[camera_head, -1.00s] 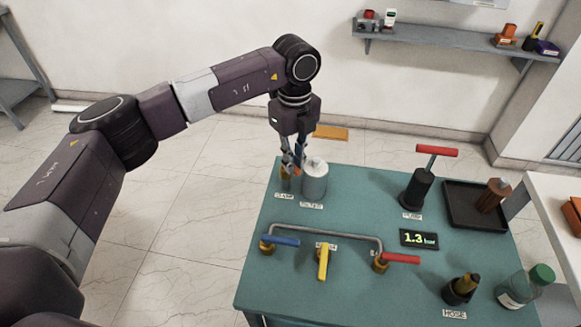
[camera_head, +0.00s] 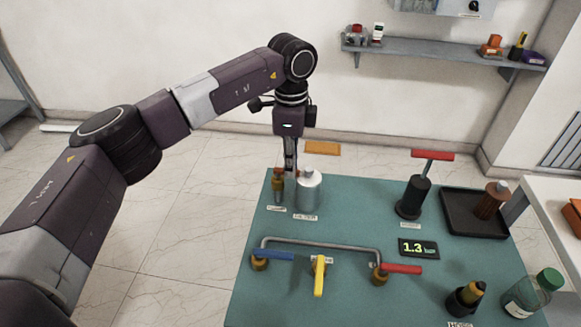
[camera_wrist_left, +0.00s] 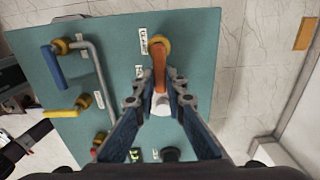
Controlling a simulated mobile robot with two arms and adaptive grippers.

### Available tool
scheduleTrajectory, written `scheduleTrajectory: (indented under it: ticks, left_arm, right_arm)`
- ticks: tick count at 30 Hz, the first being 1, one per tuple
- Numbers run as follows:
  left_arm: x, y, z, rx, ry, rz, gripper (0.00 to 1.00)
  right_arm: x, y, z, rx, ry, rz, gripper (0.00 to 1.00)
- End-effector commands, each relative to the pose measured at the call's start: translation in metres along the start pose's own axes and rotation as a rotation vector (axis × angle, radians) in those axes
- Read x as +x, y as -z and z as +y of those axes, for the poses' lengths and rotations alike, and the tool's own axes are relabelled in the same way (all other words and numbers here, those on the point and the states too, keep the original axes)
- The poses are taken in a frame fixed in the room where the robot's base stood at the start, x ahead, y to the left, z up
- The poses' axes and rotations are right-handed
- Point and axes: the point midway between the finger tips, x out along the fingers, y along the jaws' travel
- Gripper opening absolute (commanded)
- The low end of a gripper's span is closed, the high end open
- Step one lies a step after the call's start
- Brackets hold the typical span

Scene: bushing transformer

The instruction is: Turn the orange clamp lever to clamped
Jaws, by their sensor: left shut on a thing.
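The orange clamp lever (camera_wrist_left: 159,67) shows in the left wrist view, running from its brass-coloured base (camera_wrist_left: 159,43) down between my fingers. In the head view, the clamp (camera_head: 278,188) stands at the table's far left corner, beside the grey filter canister (camera_head: 308,194). My left gripper (camera_head: 290,166) points down there, its fingers seen nearly edge-on. In the left wrist view my left gripper (camera_wrist_left: 160,82) has its fingertips on either side of the lever, shut on it. Fingers partly hide the lever's end. My right gripper is not in view.
On the teal table (camera_head: 340,225) stand a pipe with blue (camera_head: 270,255), yellow (camera_head: 319,278) and red (camera_head: 403,269) valve handles, a red-handled pump (camera_head: 413,193), a gauge reading 1.3 bar (camera_head: 418,248) and a black tray (camera_head: 462,225). A bottle (camera_head: 527,296) is near right.

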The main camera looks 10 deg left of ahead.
Motion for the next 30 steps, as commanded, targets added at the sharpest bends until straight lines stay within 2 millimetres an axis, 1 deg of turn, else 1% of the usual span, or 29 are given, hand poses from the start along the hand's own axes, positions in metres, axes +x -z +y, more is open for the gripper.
scheduleTrajectory:
  ticks: [6,17,18,21,23,30]
  left_arm:
    - [-0.0022,-0.0005,-0.0026,-0.033,0.006,0.000,0.00]
    - [-0.0026,-0.0008,-0.0029,-0.038,0.006,0.000,0.00]
    - [-0.0026,-0.0008,-0.0030,-0.038,0.006,0.000,0.12]
    - [-0.0024,-0.0007,-0.0028,-0.038,0.006,0.000,0.23]
    - [-0.0020,-0.0006,-0.0025,-0.037,0.005,0.000,0.29]
    - [-0.0011,-0.0003,-0.0017,-0.035,0.002,0.000,0.29]
  right_arm:
    - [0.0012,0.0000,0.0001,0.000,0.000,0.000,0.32]
    - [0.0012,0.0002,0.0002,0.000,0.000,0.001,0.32]
    - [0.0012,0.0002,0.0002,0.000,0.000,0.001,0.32]
    - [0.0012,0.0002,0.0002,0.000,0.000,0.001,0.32]
    - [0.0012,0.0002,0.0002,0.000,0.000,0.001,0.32]
    - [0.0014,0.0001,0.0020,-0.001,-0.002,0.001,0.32]
